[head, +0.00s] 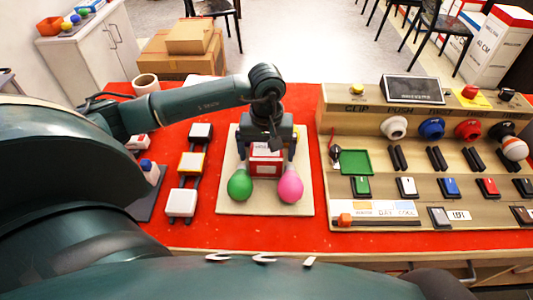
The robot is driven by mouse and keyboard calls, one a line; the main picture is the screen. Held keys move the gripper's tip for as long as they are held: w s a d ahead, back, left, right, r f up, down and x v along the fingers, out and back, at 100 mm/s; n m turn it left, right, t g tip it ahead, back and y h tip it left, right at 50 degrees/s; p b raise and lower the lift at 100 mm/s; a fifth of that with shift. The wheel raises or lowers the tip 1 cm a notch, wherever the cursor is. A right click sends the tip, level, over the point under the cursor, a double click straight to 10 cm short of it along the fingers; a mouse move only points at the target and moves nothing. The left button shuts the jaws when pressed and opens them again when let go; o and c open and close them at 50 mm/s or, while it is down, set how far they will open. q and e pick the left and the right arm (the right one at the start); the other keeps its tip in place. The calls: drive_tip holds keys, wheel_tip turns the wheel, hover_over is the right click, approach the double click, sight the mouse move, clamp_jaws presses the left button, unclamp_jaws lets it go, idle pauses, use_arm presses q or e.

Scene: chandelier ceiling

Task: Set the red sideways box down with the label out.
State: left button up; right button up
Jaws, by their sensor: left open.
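The red box (266,163) stands on a beige board (233,206) on the red table. It has a white top and red faces, and small writing shows on its white part, too small to read. My left gripper (267,152) is directly over the box, with its open fingers on either side of it. I cannot tell whether the fingers touch the box. The gripper body hides the far part of the box. My right gripper is out of the picture.
A green bulb-shaped object (240,185) and a pink one (290,188) lie just in front of the box. White and yellow blocks (191,162) stand to the left. A wooden panel (345,210) with buttons, knobs and a screen (412,90) fills the right.

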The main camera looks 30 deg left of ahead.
use_arm(q)
drive_tip(key=shift+c, duration=0.3)
drive_tip(key=c, duration=1.1)
drive_tip(key=shift+c, duration=0.2)
drive_tip(key=shift+r, duration=0.15)
